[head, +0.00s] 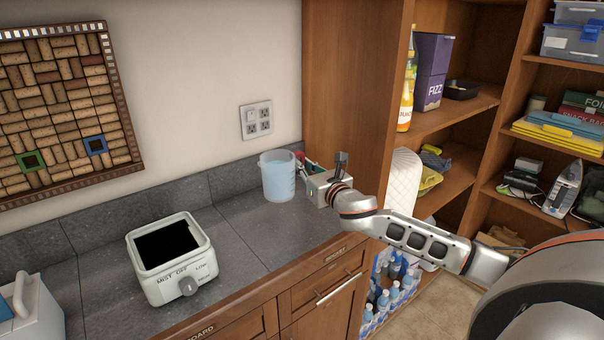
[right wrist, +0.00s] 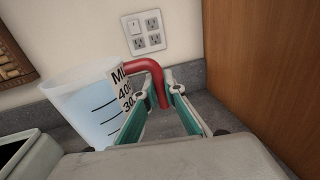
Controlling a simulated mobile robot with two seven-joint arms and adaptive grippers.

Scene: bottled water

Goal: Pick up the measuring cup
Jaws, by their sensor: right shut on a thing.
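The measuring cup (head: 277,177) is a translucent bluish-white jug near the back of the grey counter, upright, beside the tall wooden shelf unit. In the right wrist view the cup (right wrist: 84,103) shows black level marks and a red handle (right wrist: 150,68). My right gripper (head: 303,164) reaches in from the right at the cup's handle side. In the right wrist view the fingers of my right gripper (right wrist: 162,96) are on both sides of the red handle, shut on it. The cup's base appears to be at the counter surface. My left gripper is not in view.
A white appliance with a dial (head: 172,258) stands on the counter (head: 236,243) left of the cup. A white and grey box (head: 32,310) is at the lower left. The wooden shelf unit (head: 340,85) rises close on the right. Counter between appliance and cup is clear.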

